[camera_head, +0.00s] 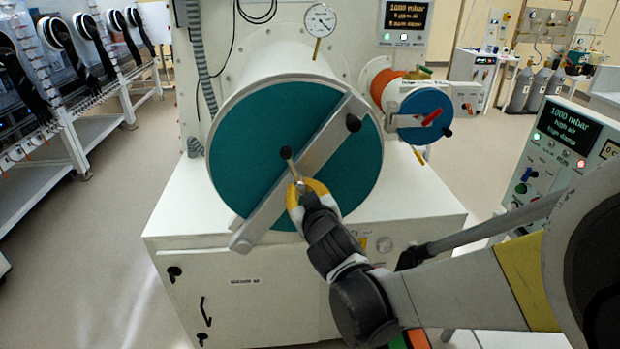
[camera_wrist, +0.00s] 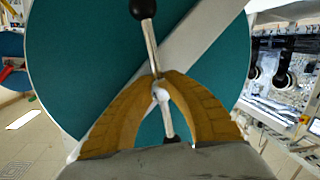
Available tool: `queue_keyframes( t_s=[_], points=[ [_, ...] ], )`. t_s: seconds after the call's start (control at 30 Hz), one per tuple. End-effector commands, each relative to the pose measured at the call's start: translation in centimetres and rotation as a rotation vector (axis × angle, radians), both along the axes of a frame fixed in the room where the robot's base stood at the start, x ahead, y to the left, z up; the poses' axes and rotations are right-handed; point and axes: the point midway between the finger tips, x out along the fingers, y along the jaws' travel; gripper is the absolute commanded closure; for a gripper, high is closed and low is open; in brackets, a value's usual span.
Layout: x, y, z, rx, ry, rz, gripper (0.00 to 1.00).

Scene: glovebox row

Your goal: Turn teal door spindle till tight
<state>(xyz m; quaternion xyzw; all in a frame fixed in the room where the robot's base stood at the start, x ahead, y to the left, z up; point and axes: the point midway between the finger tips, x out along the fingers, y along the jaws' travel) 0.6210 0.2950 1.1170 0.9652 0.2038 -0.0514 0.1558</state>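The large round teal door (camera_head: 262,125) closes a white cylinder, with a pale diagonal bar (camera_head: 325,140) across its face. The door spindle's cross handle (camera_head: 291,167), a metal rod with a black knob, sits at the middle of the bar. My gripper (camera_head: 299,186) is at the spindle, its yellow fingers closed in around the rod near the hub. In the wrist view the fingertips (camera_wrist: 159,77) meet at the rod (camera_wrist: 151,45), and the black knob (camera_wrist: 143,8) sticks out beyond them.
A smaller port with a blue door (camera_head: 420,108) and red handle is right of the teal door. A dial gauge (camera_head: 320,20) is above. A white cabinet (camera_head: 250,285) stands below. A control panel (camera_head: 565,135) reading 1000 mbar is at right. Open floor lies left.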

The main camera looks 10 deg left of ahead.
Motion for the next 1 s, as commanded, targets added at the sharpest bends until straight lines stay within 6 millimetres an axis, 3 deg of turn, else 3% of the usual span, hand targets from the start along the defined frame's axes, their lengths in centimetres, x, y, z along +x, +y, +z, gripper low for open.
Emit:
queue_keyframes(
  t_s=[0.6,1.0],
  points=[
    [-0.07,0.02,-0.31,0.546,0.133,-0.001,1.00],
    [-0.05,0.01,-0.21,0.758,0.186,0.000,1.00]
  ],
)
